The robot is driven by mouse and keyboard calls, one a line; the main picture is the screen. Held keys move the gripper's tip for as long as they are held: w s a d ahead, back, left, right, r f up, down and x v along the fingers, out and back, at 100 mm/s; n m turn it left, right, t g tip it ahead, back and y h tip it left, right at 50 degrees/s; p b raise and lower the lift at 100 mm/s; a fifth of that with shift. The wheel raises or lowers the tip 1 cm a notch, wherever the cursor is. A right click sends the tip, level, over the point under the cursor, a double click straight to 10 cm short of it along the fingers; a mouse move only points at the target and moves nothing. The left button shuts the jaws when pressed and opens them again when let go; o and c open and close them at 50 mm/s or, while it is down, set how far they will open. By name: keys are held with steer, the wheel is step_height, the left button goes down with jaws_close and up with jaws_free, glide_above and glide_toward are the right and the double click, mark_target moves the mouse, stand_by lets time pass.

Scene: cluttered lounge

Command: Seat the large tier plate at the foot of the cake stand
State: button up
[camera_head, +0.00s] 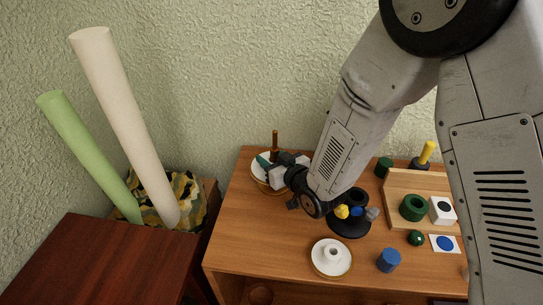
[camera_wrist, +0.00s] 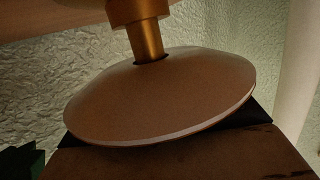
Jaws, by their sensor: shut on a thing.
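The cake stand's brown post (camera_head: 275,141) rises at the back left of the wooden table. The large tier plate (camera_head: 259,170), pale with a gold edge, is around the post low on the stand. My gripper (camera_head: 276,174) is shut on the plate and partly covers it. In the wrist view the plate (camera_wrist: 160,95) fills the middle, slightly tilted in the picture, with the gold post (camera_wrist: 147,40) passing through its centre hole. The stand's foot is mostly hidden, and I cannot tell whether the plate rests on it. The fingertips are not clear in the wrist view.
A smaller white plate (camera_head: 331,262) with a raised hub lies at the table's front. A blue block (camera_head: 389,260), a black dish (camera_head: 349,227) with coloured pieces, and a wooden board (camera_head: 400,187) lie to the right. Tall rolls (camera_head: 125,125) stand left. The table's front left is clear.

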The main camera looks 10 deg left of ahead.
steer(key=shift+f, duration=0.65)
steer(key=o, duration=1.2)
